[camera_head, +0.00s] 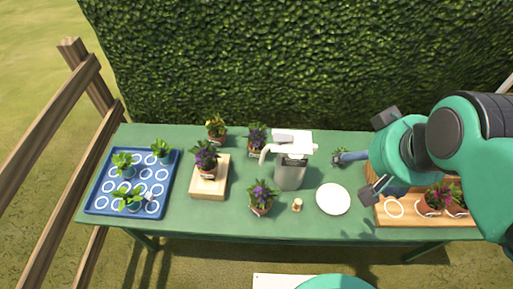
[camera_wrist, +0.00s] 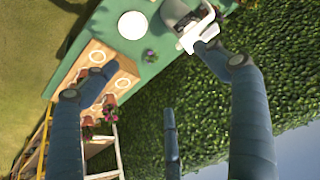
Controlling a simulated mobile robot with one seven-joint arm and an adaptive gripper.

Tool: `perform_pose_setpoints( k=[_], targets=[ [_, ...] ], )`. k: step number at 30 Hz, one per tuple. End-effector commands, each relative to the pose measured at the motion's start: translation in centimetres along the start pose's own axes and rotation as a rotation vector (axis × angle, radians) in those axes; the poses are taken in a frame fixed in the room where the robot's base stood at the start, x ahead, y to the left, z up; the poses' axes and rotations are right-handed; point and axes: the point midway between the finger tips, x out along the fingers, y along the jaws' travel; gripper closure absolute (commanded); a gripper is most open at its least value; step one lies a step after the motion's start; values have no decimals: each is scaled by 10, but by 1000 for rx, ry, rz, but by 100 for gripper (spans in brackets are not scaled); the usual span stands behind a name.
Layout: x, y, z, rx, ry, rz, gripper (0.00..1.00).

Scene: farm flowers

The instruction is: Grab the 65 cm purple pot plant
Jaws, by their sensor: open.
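Several potted plants with purple flowers stand on the green table. One purple plant (camera_head: 205,155) sits on a light wooden block. A second (camera_head: 257,138) stands behind, left of the white spray bottle, and a third (camera_head: 262,197) stands near the front edge. A small plant (camera_head: 340,152) is partly hidden by my gripper; a small purple plant (camera_wrist: 149,54) shows in the wrist view. I cannot tell which is the 65 cm one. My gripper (camera_head: 371,157) is open and empty above the table's right part, its fingers spread in the wrist view (camera_wrist: 160,75).
The spray bottle (camera_head: 291,172) stands mid-table, with a white plate (camera_head: 333,198) and small cork-like piece (camera_head: 297,205) nearby. A blue tray (camera_head: 93,207) holds seedlings at left. A wooden tray (camera_head: 410,218) with reddish flowers is at right. A hedge (camera_head: 300,60) rises behind.

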Motion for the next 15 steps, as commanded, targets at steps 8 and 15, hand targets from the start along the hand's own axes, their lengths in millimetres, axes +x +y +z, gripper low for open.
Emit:
perform_pose_setpoints(
  k=[8,15],
  targets=[
    [0,0,0,0,0,0,11],
    [1,-1,-5,-26,-5,-2,11]
  ],
)
